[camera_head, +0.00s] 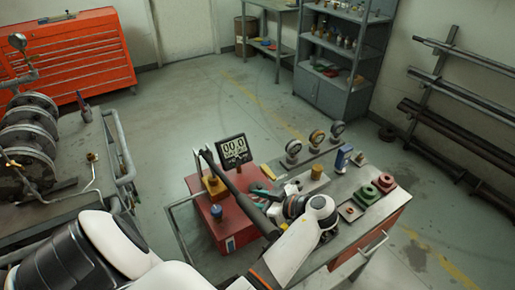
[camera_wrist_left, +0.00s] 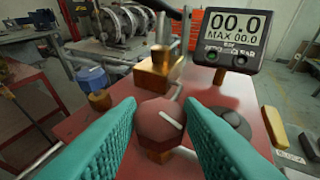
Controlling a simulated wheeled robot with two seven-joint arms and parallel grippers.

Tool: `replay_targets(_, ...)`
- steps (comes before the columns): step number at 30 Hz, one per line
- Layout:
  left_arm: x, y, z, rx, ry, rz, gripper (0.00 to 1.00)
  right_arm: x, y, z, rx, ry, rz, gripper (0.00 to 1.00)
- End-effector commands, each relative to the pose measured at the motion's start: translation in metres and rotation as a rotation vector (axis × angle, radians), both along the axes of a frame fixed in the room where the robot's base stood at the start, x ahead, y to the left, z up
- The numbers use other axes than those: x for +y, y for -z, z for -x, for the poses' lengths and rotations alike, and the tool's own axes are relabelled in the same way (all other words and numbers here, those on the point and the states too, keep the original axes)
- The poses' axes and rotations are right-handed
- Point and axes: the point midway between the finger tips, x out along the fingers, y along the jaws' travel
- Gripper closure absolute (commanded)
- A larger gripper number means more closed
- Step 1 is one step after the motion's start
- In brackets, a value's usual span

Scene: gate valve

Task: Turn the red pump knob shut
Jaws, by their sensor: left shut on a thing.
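The red pump knob (camera_wrist_left: 160,124) is a faceted knob with a white line on its face, on a brass stem above the red pump box. My left gripper (camera_wrist_left: 160,108) has its teal ribbed fingers closed on both sides of the knob. In the head view, my left gripper (camera_head: 262,188) reaches over the pump's right part from the right, and I cannot make out the knob there. The red pump box (camera_head: 232,232) carries a display (camera_head: 234,149) reading 00.0, also seen in the wrist view (camera_wrist_left: 234,38). My right gripper is not in view.
A long black pump lever (camera_head: 232,185) slants over the box near my left gripper. A brass block (camera_wrist_left: 157,75) and blue-capped fitting (camera_wrist_left: 94,78) stand around the knob. Gauges (camera_head: 317,137) and green and red flanged parts (camera_head: 367,193) sit on the bench to the right.

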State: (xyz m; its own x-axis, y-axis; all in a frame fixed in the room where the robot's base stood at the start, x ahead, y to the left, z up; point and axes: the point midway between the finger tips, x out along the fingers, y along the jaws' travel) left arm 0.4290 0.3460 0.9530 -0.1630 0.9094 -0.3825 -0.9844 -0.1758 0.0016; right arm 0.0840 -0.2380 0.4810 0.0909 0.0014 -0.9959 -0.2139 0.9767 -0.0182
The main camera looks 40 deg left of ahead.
Motion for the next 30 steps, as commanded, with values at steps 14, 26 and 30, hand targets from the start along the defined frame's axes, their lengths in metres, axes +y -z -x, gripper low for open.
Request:
replay_targets(14, 0.001, -0.0005, 0.0068, -0.001, 0.359, -0.003, 0.89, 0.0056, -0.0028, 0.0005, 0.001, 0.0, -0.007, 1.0)
replay_targets(26, 0.002, -0.0016, 0.0082, -0.002, 0.551, -0.004, 0.89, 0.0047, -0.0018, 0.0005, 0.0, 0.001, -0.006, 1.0)
replay_targets(30, 0.0021, -0.0017, 0.0082, -0.002, 0.575, -0.005, 0.89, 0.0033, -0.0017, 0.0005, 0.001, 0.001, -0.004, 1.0)
